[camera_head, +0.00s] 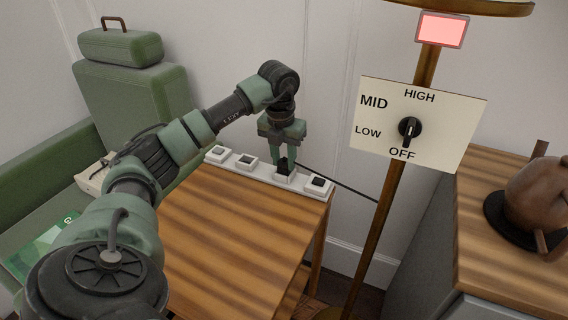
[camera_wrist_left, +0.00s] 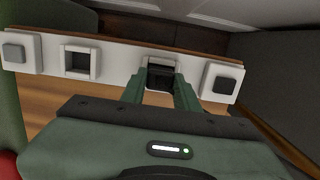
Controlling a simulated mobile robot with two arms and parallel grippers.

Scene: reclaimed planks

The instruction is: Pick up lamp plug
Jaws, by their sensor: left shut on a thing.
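The lamp plug (camera_head: 282,166) is a small black block with a dark cord running off to the right toward the lamp's pole. It sits at a socket of a white power strip (camera_head: 232,167) on the back edge of the wooden table. My left gripper (camera_head: 282,158) points down over it and is shut on it. In the left wrist view the two green fingers of my left gripper (camera_wrist_left: 160,88) stand on either side of the dark plug (camera_wrist_left: 160,78), in front of the white strip (camera_wrist_left: 111,62). I cannot tell whether the plug is fully seated. My right gripper is not in view.
The lamp pole (camera_head: 382,240) carries a dial panel (camera_head: 445,130) pointing to the HIGH–OFF line and a red-lit box (camera_head: 442,30). A cabinet (camera_head: 510,240) with a brown pot (camera_head: 540,195) stands right. A green chair (camera_head: 130,110) is behind left. The table's (camera_head: 235,235) front is clear.

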